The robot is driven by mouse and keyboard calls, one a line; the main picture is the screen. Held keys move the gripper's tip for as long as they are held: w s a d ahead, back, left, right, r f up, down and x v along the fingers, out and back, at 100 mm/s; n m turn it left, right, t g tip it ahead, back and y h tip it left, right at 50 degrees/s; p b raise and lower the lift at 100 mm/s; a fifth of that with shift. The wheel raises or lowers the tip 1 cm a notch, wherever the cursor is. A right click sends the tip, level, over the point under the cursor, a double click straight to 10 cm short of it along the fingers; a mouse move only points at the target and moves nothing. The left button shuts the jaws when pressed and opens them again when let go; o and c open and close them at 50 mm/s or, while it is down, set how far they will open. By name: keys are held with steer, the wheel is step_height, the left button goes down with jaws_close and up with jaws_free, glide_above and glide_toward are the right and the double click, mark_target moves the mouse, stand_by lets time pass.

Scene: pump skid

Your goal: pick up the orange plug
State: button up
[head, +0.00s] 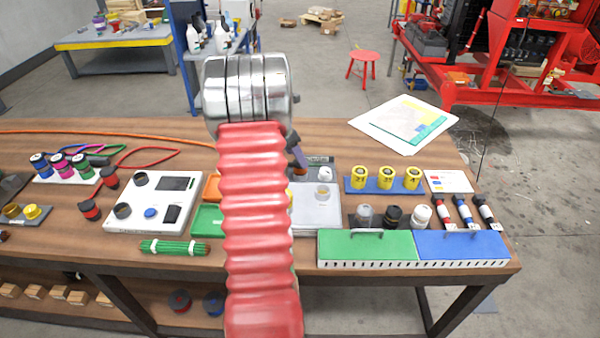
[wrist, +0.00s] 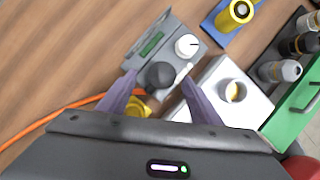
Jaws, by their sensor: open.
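I cannot clearly make out an orange plug body; the cable's end is partly covered by the black round part (wrist: 160,75) and my left finger. My gripper (wrist: 160,78) is open, its two purple fingers apart on either side of the black part. I cannot tell whether they touch anything. In the head view, the cable (head: 100,131) crosses the table's back, and my red arm hides its end.
A yellow part (wrist: 138,108) lies below the black one. A white box (wrist: 222,90) with a round cup is close to the right finger. Yellow cylinders (head: 386,178) stand on a blue rack further right. Bare wood (wrist: 60,60) is free on the left.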

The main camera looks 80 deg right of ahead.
steer(key=shift+x, duration=2.3)
steer(key=shift+s+a, duration=0.15)
steer(key=shift+s, duration=0.05)
steer(key=shift+c, duration=0.7)
steer(key=c, duration=1.1)
steer(key=shift+r, duration=0.1)
step_height(320, 180, up, 10)
steer(key=shift+f, duration=0.1)
steer(key=shift+c, duration=0.2)
steer(key=shift+w, duration=0.1)
